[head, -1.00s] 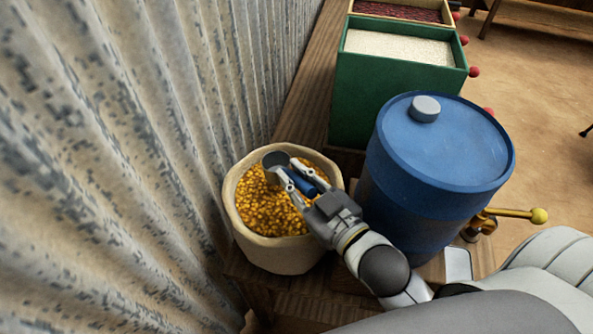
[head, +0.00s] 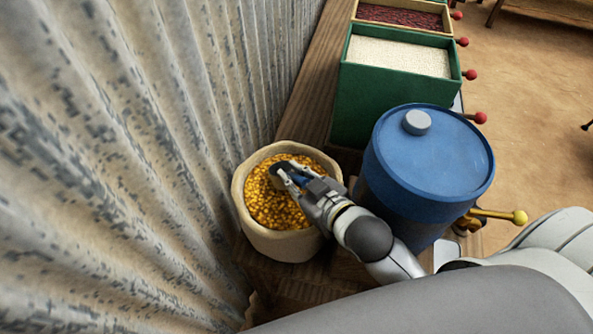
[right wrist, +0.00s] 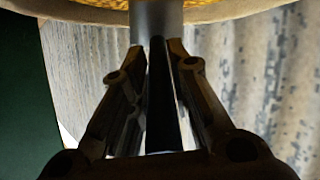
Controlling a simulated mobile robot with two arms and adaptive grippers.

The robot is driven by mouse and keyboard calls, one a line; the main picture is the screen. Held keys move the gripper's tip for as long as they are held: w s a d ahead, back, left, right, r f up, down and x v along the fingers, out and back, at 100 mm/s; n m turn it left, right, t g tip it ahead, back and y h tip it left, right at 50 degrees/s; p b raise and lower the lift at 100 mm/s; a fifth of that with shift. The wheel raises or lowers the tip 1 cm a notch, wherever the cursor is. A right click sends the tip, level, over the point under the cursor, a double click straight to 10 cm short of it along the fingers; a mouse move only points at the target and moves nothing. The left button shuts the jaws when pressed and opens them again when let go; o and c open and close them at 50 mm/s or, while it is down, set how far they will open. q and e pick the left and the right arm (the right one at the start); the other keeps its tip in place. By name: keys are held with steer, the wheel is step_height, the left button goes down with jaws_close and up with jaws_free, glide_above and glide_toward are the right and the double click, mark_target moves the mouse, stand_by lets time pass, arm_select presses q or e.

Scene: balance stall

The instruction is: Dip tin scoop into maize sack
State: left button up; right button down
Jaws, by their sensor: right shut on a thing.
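The maize sack (head: 283,247) is a pale, open, rolled-rim sack full of yellow maize (head: 270,207), next to the corrugated wall. My right gripper (head: 293,179) is over the sack's mouth, shut on the blue handle of the tin scoop (head: 279,170). The scoop's dark grey bowl is at the maize surface; how deep it sits is hard to tell. In the right wrist view the scoop's grey metal (right wrist: 155,20) extends past the fingertips (right wrist: 157,52) towards the sack's rim (right wrist: 85,12). My left gripper is not in view.
A blue drum (head: 430,165) with a grey cap and a brass tap (head: 497,215) stands close to the right of my right arm. A green bin (head: 350,105) of pale grain stands behind it. The corrugated wall (head: 130,150) borders the sack on the left.

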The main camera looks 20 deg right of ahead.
steer(key=shift+w+g+p, duration=0.3)
steer(key=shift+g+p, duration=0.3)
steer(key=shift+p, duration=0.25)
steer(key=shift+f, duration=0.25)
steer(key=shift+w+f, duration=0.15)
steer(key=shift+f, duration=0.2)
steer(key=shift+w+a+f+g+h, duration=0.1)
steer(key=shift+w+f+g+h, duration=0.15)
steer(key=shift+f+g, duration=0.35)
steer(key=shift+w+a+f+g+h, duration=0.15)
steer(key=shift+w+f+g, duration=0.2)
steer(key=shift+f, duration=0.4)
steer(key=t+b, duration=0.1)
steer(key=f+b, duration=0.1)
steer(key=b, duration=0.1)
steer(key=shift+s+d+t+b, duration=0.1)
steer(key=shift+s+t+b, duration=0.15)
steer(key=shift+t+b, duration=0.1)
steer(key=shift+f, duration=0.35)
